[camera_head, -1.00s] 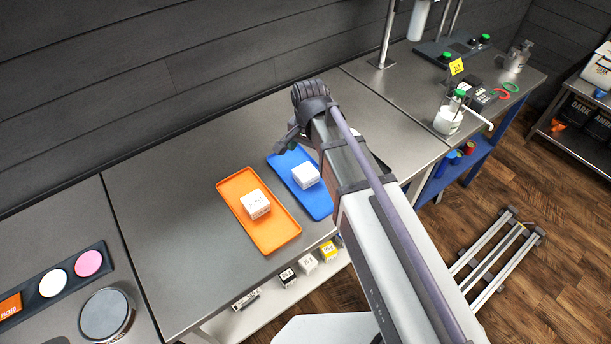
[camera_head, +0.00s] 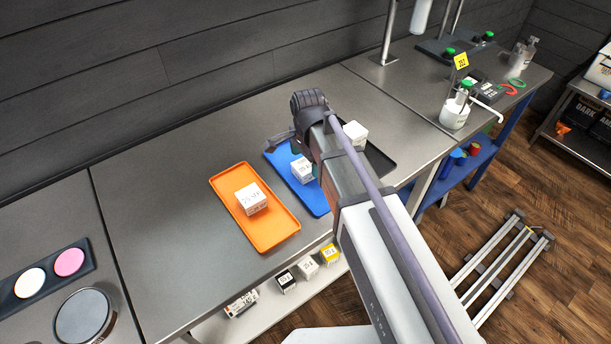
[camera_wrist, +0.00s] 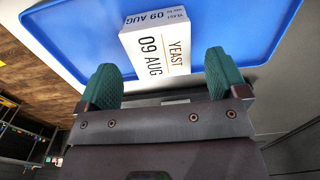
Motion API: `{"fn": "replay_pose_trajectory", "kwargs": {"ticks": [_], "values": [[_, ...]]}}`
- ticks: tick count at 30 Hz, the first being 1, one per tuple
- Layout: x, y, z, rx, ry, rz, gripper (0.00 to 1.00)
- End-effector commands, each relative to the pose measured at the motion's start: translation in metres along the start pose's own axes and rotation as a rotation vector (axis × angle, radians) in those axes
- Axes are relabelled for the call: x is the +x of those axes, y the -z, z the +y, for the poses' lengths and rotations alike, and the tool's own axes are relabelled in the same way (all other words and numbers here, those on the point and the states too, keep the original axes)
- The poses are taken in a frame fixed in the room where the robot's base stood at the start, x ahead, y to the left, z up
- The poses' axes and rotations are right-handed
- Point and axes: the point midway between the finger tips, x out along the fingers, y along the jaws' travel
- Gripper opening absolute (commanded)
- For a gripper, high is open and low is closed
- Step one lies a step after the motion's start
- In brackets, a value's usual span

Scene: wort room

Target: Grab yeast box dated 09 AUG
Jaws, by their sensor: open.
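The yeast box (camera_wrist: 158,45) is white and reads YEAST 09 AUG in the wrist view. It sits on the blue tray (camera_wrist: 230,25). In the head view the same box (camera_head: 301,170) sits on the blue tray (camera_head: 313,203), partly hidden by my arm. My gripper (camera_wrist: 165,72) is open and empty, its two green fingertips apart on the near side of the box. The box's near end lies between or just beyond the fingertips; I cannot tell whether they touch it.
Another white box (camera_head: 251,199) sits on the orange tray (camera_head: 270,240) to the left. A third white box (camera_head: 355,132) is on a black tray (camera_head: 382,166) behind my arm. Small boxes (camera_head: 308,267) stand on a lower shelf. The bench (camera_head: 150,210) left of the trays is clear.

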Motion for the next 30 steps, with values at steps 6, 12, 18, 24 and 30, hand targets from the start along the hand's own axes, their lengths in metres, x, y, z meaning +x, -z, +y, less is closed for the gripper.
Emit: {"fn": "replay_pose_trajectory", "kwargs": {"ticks": [6,12,18,24,30], "values": [[0.034,0.0,-0.001,0.0,0.0,0.0,0.92],[0.031,0.0,-0.001,0.0,0.0,0.0,0.88],[0.031,0.0,-0.001,0.0,0.0,0.0,0.69],[0.031,0.0,-0.001,0.0,0.0,0.0,0.49],[0.031,0.0,-0.001,0.0,0.0,0.0,0.37]]}}
